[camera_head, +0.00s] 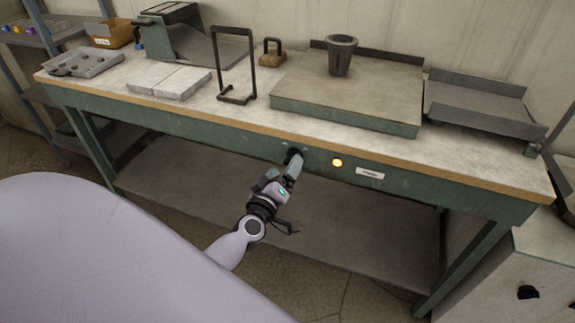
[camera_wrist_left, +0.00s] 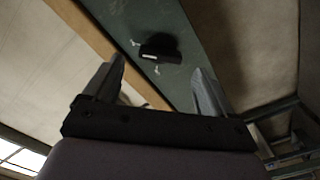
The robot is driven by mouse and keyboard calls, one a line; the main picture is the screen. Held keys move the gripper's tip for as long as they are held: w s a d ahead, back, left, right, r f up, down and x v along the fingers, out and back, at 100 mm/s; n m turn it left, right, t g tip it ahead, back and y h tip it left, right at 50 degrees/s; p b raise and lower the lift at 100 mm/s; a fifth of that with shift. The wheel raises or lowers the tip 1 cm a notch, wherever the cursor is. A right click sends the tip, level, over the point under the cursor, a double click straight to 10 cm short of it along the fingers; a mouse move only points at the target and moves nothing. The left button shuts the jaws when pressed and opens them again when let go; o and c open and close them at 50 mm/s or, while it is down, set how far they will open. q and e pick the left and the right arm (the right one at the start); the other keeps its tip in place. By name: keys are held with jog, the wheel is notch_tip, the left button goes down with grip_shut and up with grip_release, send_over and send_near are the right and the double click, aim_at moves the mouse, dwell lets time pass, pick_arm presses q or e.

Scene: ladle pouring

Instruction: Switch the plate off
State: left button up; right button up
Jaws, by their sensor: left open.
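The plate (camera_head: 300,88) is a wide flat slab with a green front edge on the bench top. A dark tapered cup (camera_head: 341,60) stands on it. A black knob (camera_head: 290,153) sits on the bench's green front panel, partly hidden by my left gripper (camera_head: 294,166). A small round light (camera_head: 337,162) right of the knob glows yellow. In the left wrist view the knob (camera_wrist_left: 160,47) lies ahead of and between the two fingers of my open left gripper (camera_wrist_left: 163,70), with white marks on the panel beside it. I cannot tell whether the fingers touch it. My right gripper is not in view.
A white label (camera_head: 370,173) is right of the light. On the bench stand a dark upright frame (camera_head: 235,65), pale slabs (camera_head: 170,82), a grey tray (camera_head: 83,63), a weight with a handle (camera_head: 271,53) and a grey trough (camera_head: 480,105). A lower shelf (camera_head: 350,220) runs beneath.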

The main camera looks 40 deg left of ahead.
pick_arm(q)
jog(key=shift+x, duration=1.4)
jog(key=c, duration=1.1)
jog(key=shift+o, duration=0.2)
